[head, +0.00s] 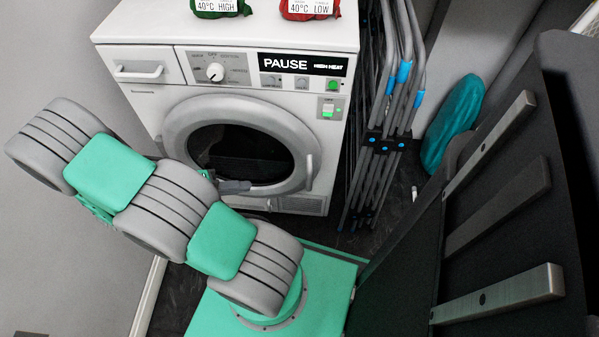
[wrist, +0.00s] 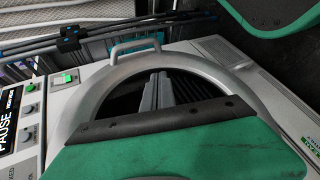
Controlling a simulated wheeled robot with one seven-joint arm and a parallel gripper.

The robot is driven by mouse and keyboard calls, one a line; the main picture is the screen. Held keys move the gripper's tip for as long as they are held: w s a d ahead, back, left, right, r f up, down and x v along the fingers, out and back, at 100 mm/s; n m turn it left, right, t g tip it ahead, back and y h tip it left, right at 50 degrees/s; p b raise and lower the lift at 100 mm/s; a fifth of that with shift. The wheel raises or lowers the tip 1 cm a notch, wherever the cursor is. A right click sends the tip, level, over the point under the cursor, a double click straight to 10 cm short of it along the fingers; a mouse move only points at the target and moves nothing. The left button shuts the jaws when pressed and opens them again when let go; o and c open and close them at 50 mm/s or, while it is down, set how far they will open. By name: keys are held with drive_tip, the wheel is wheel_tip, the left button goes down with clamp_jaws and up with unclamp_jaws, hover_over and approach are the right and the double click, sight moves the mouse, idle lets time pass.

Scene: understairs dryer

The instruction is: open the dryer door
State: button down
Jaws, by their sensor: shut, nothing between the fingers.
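The white dryer (head: 238,130) stands against the wall in the head view. Its round door (head: 185,122), a grey ring around dark glass, looks closed on the front. The door handle (head: 309,172) is a pale bar on the ring's right side; in the wrist view the handle (wrist: 136,46) stands out at the top of the ring. My gripper (head: 240,186) is in front of the lower part of the glass, left of the handle and apart from it. In the wrist view my gripper (wrist: 163,82) shows its fingers together and empty over the dark glass. My wrist hides the ring's lower part.
Folded grey drying racks (head: 385,120) stand close to the dryer's right. A teal bag (head: 452,122) lies behind them. A dark panel with metal bars (head: 490,210) fills the right side. Green (head: 220,8) and red (head: 308,9) labelled bags sit on the dryer top.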

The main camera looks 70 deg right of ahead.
sight(300, 173)
drive_tip(key=s+d+g+h, duration=0.1)
drive_tip(key=s+d, duration=0.2)
drive_tip(key=s, duration=0.1)
drive_tip(key=s+d+g+h+b, duration=0.1)
drive_tip(key=s+d, duration=0.2)
drive_tip(key=s, duration=0.2)
drive_tip(key=s+d+f+g+h, duration=0.1)
drive_tip(key=s+d, duration=0.3)
drive_tip(key=s, duration=0.1)
drive_tip(key=shift+d+f+m+g+h+b, duration=0.1)
drive_tip(key=shift+m+g+h+b, duration=0.2)
drive_tip(key=shift+b, duration=0.1)
